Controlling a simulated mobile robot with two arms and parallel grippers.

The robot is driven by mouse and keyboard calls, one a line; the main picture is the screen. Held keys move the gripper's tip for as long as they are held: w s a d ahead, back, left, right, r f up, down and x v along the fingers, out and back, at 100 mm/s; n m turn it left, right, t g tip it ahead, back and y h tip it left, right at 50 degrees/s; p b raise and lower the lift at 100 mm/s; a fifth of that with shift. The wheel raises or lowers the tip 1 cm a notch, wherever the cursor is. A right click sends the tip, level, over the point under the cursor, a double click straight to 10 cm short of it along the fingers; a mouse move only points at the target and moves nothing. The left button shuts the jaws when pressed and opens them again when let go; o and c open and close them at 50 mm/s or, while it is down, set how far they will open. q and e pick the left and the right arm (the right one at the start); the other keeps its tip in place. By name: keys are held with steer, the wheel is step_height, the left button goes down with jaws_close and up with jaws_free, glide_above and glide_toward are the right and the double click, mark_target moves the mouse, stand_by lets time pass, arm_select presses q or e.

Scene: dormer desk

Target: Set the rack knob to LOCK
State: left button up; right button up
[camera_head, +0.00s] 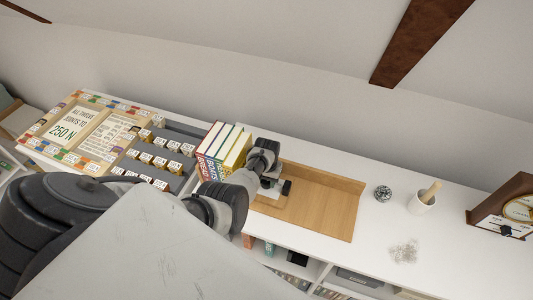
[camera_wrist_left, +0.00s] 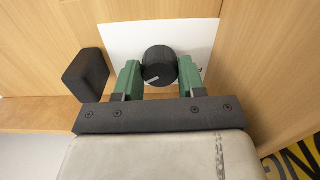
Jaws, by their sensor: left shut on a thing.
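The round black rack knob (camera_wrist_left: 159,60) shows in the left wrist view, in front of a white plate (camera_wrist_left: 200,40) on light wood. A short pale mark shows on its lower left part. My left gripper (camera_wrist_left: 160,70) has its green fingers on either side of the knob and is shut on it. In the head view my left gripper (camera_head: 268,181) is at the left end of the wooden rack (camera_head: 330,203), and the knob cannot be made out there. The LOCK lettering is not readable in either view. My right gripper is not in view.
A black block (camera_wrist_left: 86,75) stands just left of the fingers. Upright books (camera_head: 222,146) stand left of the gripper. To the right are a small round object (camera_head: 382,193), a mortar (camera_head: 420,204) with a pestle, and a clock (camera_head: 510,210). White desktop is free between them.

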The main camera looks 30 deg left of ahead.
arm_select(q)
steer(key=o, duration=0.9)
steer(key=shift+w+r, duration=0.1)
steer(key=shift+r, duration=0.7)
step_height(320, 180, up, 9)
steer(key=shift+r+b, duration=0.1)
steer(key=shift+b, duration=0.25)
